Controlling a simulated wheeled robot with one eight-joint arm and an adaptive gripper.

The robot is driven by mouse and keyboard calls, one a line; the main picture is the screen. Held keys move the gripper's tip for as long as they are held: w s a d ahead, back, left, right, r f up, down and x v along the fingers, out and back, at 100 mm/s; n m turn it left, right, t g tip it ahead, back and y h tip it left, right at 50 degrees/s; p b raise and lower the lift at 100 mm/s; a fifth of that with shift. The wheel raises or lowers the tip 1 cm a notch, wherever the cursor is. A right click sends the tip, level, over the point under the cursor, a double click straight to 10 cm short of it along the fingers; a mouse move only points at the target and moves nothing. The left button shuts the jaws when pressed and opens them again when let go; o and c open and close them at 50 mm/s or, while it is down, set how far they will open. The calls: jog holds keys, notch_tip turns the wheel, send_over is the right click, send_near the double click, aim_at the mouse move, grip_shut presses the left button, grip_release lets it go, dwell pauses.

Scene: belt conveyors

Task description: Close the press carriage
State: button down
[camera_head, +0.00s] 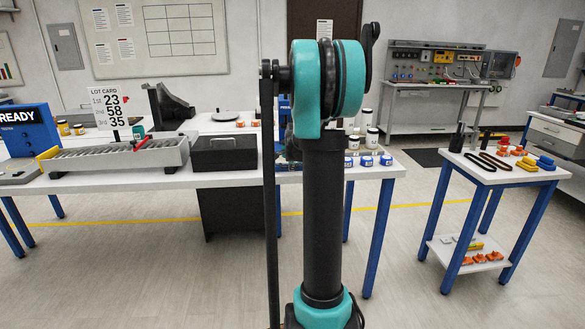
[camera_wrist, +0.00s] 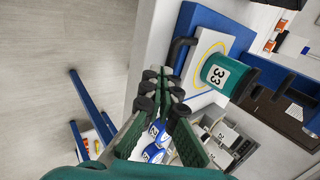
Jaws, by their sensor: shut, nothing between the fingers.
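The press stands at the upper right in the wrist view. Its carriage looks like a white plate with a yellow ring (camera_wrist: 207,42) on a blue base, with a black bar handle (camera_wrist: 176,48) on its near side. A teal cylinder marked 33 (camera_wrist: 214,75) stands by the plate, next to dark press parts. My gripper (camera_wrist: 163,82) is shut and empty, with its tips close to the handle; I cannot tell whether they touch it. In the head view my arm hides my gripper and most of the press; only a blue part (camera_head: 284,108) shows beside the arm.
Blue-lidded jars (camera_head: 366,161) stand on the white bench right of my arm. They also show beyond my fingers in the wrist view (camera_wrist: 153,153). A black box (camera_head: 224,154) and a grey roller conveyor (camera_head: 160,155) are on the left. A side table (camera_head: 490,170) stands at right.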

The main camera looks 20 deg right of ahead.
jog(key=w+d, duration=0.1)
jog(key=w, duration=0.3)
jog(key=w+d, duration=0.1)
jog(key=w, duration=0.3)
jog(key=w+d, duration=0.1)
jog(key=w, duration=0.2)
jog(key=shift+w+d, duration=0.15)
jog(key=shift+w, duration=0.25)
jog(key=shift+s, duration=0.1)
